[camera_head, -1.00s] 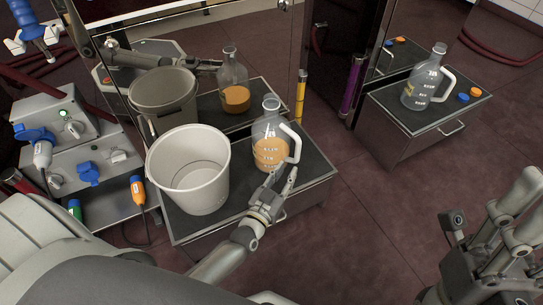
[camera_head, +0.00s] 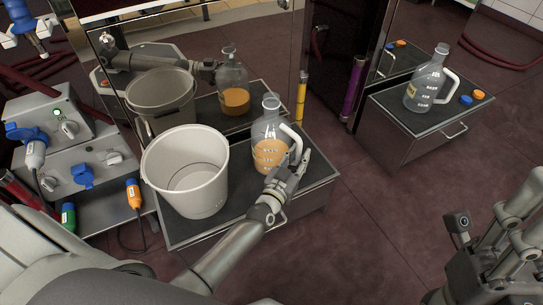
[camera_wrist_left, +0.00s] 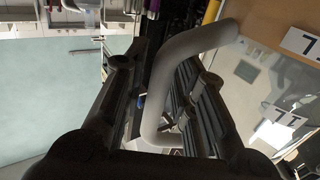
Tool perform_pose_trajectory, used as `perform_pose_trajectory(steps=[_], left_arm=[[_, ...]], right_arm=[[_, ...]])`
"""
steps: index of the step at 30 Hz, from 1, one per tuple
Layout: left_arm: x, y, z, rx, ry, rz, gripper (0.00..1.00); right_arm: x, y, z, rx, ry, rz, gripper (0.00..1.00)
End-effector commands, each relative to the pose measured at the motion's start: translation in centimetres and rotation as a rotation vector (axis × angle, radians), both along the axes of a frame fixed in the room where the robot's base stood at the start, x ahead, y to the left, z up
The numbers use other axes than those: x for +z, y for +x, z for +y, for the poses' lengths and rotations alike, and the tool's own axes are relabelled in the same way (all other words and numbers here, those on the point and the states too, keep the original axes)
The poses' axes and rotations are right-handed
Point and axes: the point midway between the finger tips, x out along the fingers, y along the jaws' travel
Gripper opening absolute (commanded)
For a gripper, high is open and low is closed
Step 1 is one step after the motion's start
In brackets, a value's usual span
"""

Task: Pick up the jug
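A clear jug (camera_head: 270,150) with orange liquid in its lower part and a white handle (camera_head: 293,142) stands upright on a low dark-topped cabinet. My left gripper (camera_head: 300,168) is at the handle, on the jug's right side. In the left wrist view, the pale handle (camera_wrist_left: 165,75) passes between the two spread fingers, with space visible beside it. The gripper looks open around the handle. A second, clear jug (camera_head: 425,85) stands on another cabinet at the right. My right arm's gripper (camera_head: 490,245) shows only in part at the lower right; its fingertips are unclear.
A white bucket (camera_head: 187,170) stands left of the orange-filled jug on the same cabinet top (camera_head: 232,222). A shiny panel behind reflects both. Blue (camera_head: 465,100) and orange caps (camera_head: 479,95) lie beside the second jug. Grey boxes with plugs (camera_head: 72,150) stand at the left.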

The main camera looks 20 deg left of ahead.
Motion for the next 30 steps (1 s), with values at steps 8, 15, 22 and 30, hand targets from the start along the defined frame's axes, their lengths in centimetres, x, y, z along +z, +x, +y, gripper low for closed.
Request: perform_pose_trajectory(steps=[8, 15, 22, 30], left_arm=[[-0.1, 0.0, 0.0, 0.000, 0.000, 0.001, 0.00], [0.2, 0.0, 0.0, 0.001, 0.003, -0.005, 0.00], [0.1, 0.0, 0.0, 0.000, 0.002, -0.002, 0.00], [1.3, 0.0, 0.0, 0.001, 0.001, -0.003, 0.00]], right_arm=[[0.0, -0.1, -0.1, -0.001, 0.003, 0.001, 0.40], [-0.1, -0.1, -0.1, -0.001, 0.004, 0.004, 0.40], [-0.2, 0.1, 0.0, -0.001, 0.003, 0.008, 0.40], [0.5, -0.1, -0.1, -0.002, 0.005, 0.012, 0.40]])
